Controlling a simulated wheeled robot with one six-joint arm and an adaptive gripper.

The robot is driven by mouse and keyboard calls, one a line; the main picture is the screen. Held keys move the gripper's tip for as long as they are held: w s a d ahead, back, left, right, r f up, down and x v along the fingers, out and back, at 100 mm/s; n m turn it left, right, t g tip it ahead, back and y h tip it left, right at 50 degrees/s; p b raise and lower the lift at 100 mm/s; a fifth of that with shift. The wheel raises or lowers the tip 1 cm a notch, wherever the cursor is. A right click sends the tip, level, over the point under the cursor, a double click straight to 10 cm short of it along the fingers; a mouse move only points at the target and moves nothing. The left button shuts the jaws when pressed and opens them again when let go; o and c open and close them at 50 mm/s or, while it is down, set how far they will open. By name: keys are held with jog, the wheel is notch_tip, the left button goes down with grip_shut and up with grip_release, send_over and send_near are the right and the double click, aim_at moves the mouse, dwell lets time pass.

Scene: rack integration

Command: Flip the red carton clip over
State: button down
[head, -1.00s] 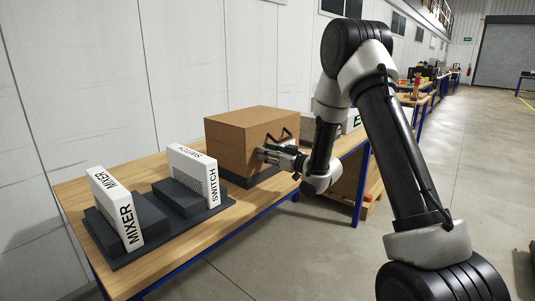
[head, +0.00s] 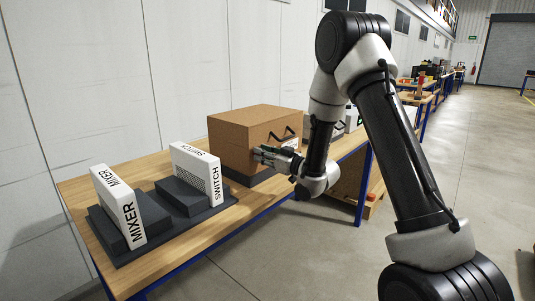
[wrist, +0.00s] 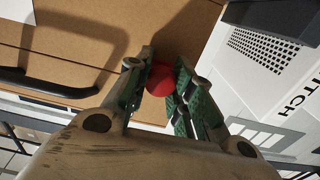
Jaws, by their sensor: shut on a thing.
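The red carton clip (wrist: 160,78) shows in the wrist view as a small rounded red piece. It sits between the green-padded fingers of my gripper (wrist: 158,88), which are shut on it. The fingers hide its sides and I cannot tell which way it is turned. The brown carton (head: 240,143) stands on the bench, and its cardboard face (wrist: 105,30) lies right behind the clip in the wrist view. In the head view my gripper (head: 258,154) is at the carton's front face, and the clip cannot be made out there.
A white SWITCH box (head: 196,171) and a white MIXER box (head: 118,207) stand on a dark tray (head: 190,228) to the left. A black handle (head: 285,134) sits on the carton. The wooden bench (head: 82,243) has bare strips along its edges.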

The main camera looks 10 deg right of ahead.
jog(key=c, duration=1.5)
grip_release()
jog(key=shift+s+a, duration=0.15)
jog(key=shift+a, duration=0.05)
jog(key=shift+d, duration=0.1)
jog(key=v, duration=0.7)
jog(key=shift+s, duration=0.15)
jog(key=shift+d, duration=0.1)
